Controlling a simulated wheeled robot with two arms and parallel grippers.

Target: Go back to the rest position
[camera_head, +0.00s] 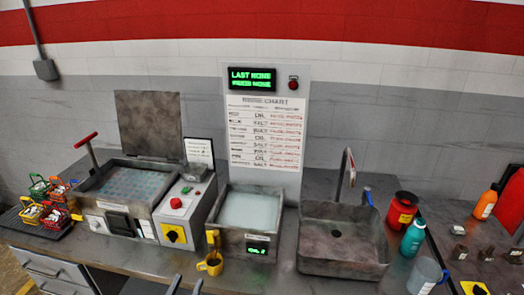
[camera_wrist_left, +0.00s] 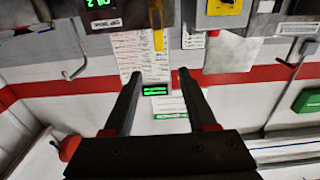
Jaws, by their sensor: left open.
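My left gripper (camera_head: 186,287) shows at the bottom edge of the head view, with only its two dark fingertips in sight. The fingers are apart with nothing between them. In the left wrist view the open, empty jaws of the left gripper (camera_wrist_left: 160,74) point toward the bench and wall, which appear upside down. My right gripper is not clearly in view.
The bench holds a tank with a raised lid (camera_head: 149,124), a control box (camera_head: 176,207), a liquid basin (camera_head: 250,208) and a sink (camera_head: 343,243). Small colored baskets (camera_head: 54,218) stand at the left. A red can (camera_head: 402,210) and a teal bottle (camera_head: 413,238) stand right of the sink.

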